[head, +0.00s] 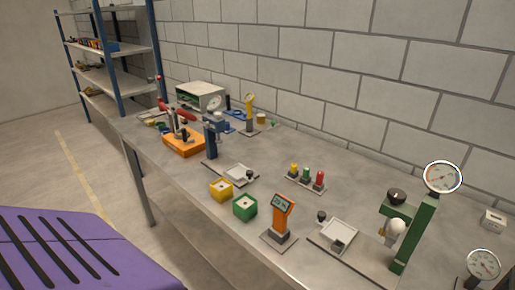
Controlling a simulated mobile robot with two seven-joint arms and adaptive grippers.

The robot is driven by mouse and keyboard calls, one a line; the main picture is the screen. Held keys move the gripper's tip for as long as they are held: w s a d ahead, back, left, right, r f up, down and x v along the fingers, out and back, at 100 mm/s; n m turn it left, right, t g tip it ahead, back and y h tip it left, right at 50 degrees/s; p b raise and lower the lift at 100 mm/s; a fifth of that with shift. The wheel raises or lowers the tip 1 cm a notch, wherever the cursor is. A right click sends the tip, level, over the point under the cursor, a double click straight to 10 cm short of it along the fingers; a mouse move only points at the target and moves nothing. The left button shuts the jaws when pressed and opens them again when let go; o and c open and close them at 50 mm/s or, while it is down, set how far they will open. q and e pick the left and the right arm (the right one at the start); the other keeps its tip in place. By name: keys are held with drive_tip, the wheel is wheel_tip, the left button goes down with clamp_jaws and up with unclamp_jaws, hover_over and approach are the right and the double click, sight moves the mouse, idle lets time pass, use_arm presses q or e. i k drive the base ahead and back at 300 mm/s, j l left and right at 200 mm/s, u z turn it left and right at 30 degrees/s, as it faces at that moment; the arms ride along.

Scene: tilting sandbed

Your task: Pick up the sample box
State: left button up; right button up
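No single object is clearly marked as the sample box. Two small cubes with pale tops sit side by side near the front edge of the bench: a yellow box (220,191) and a green box (245,208), slightly nearer. A small white box (493,222) lies at the far right of the bench. A little grey block (338,244) sits on a pale tray (327,232) on a flat base. Neither of my grippers shows in the head view.
The grey bench (280,150) runs along a block wall. An orange display stand (280,219) stands close right of the green box. A green gauge press (416,230) is at right. A blue press (211,136) and an orange toolbox (184,143) stand behind. Shelves (110,50) are at back left.

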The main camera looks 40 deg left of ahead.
sight(245, 207)
drive_tip(key=u, duration=1.55)
drive_tip(key=i+j+z, duration=0.2)
drive_tip(key=j, duration=0.25)
drive_tip(key=j+z, duration=0.2)
drive_tip(key=j, duration=0.25)
